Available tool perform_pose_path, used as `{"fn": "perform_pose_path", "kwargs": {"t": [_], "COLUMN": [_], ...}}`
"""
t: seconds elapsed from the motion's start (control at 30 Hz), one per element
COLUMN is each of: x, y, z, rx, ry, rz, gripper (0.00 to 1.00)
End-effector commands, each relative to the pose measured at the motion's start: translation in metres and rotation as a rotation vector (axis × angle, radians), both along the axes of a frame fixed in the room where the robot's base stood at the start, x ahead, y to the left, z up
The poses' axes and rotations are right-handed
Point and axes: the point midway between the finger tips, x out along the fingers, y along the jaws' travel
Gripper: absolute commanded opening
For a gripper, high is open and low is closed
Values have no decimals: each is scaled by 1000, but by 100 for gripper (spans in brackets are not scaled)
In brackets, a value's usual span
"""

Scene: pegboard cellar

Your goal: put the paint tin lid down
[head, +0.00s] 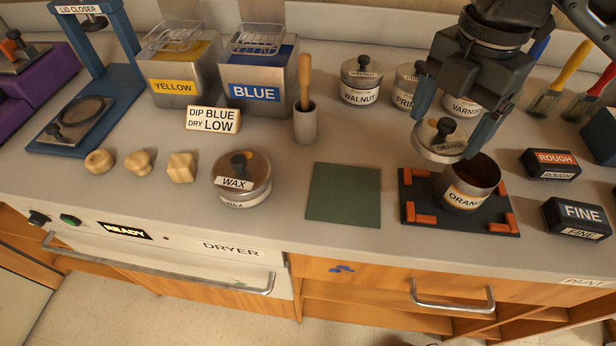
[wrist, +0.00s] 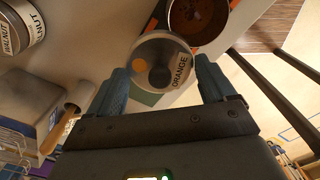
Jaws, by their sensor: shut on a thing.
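My gripper (head: 458,132) is shut on the orange paint tin lid (head: 430,148), a round metal lid with a black knob and an ORANGE label. It holds the lid in the air, just up and left of the open orange paint tin (head: 467,186). In the wrist view the lid (wrist: 150,50) sits between both fingers, with the open tin (wrist: 199,14) beyond it, dark orange-brown inside. The tin stands on a black mat with orange corner blocks (head: 418,219). A flat green mat (head: 343,196) lies bare to its left.
A lidded WAX tin (head: 241,181) stands left of the green mat. Lidded WALNUT (head: 361,82) and other tins stand behind. ROUGH (head: 549,164) and FINE (head: 577,219) blocks lie at the right. The counter's front edge runs close below the mats.

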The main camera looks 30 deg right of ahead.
Motion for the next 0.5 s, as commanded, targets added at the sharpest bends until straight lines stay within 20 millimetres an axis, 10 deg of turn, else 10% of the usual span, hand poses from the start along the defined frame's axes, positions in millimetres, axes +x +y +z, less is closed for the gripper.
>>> {"fn": "perform_pose_path", "kwargs": {"t": [0.5], "x": [26], "y": [77], "z": [-49], "rx": [2], "ry": [2], "rz": [21], "gripper": [54]}}
